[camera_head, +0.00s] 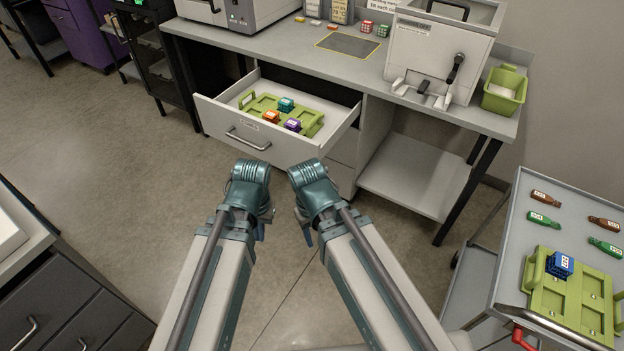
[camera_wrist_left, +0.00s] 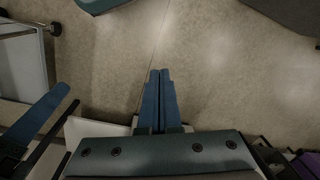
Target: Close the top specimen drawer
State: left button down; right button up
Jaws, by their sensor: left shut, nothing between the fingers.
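The top specimen drawer (camera_head: 218,118) is pulled well out of the grey bench, its front panel and bar handle (camera_head: 248,138) facing me. A green tray (camera_head: 312,122) lies in it, holding teal, orange and purple blocks. My left gripper (camera_head: 262,232) hangs in front of the drawer, pointing down and apart from it. In the left wrist view its two blue fingers (camera_wrist_left: 160,78) are together and empty, over bare floor. My right gripper (camera_head: 307,238) hangs beside it, also apart from the drawer; its finger gap is hidden.
The bench top (camera_head: 300,58) carries a white box machine (camera_head: 440,52) and a green bin (camera_head: 505,90). A cart (camera_head: 500,240) at right holds bottles and a green tray (camera_head: 565,305). A dark drawer cabinet (camera_head: 75,300) stands lower left. The floor before the drawer is clear.

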pick_arm(q)
jog(key=w+a+f+n+t+h+b, duration=0.1)
jog(key=w+f+n+h+b, duration=0.2)
jog(key=f+b, duration=1.15)
jog(key=w+f+n+t+h+b, duration=0.1)
jog(key=w+f+n+b, duration=0.25)
jog(key=f+b, duration=1.15)
jog(key=w+d+r+n+t+h+b, duration=0.2)
jog(key=w+d+r+n+t+h, duration=0.4)
jog(key=w+n, duration=0.35)
jog(key=w+r+n+t+h, duration=0.2)
jog(key=w+r+n+t, duration=0.4)
jog(key=r+n, duration=0.7)
jog(key=w+d+f+n, duration=0.1)
jog(key=w+d+n, duration=0.1)
jog(key=w+d, duration=0.5)
jog(key=w, duration=0.4)
jog(key=shift+d+f, duration=0.3)
jog(key=shift+f, duration=0.1)
jog(key=shift+w, duration=0.1)
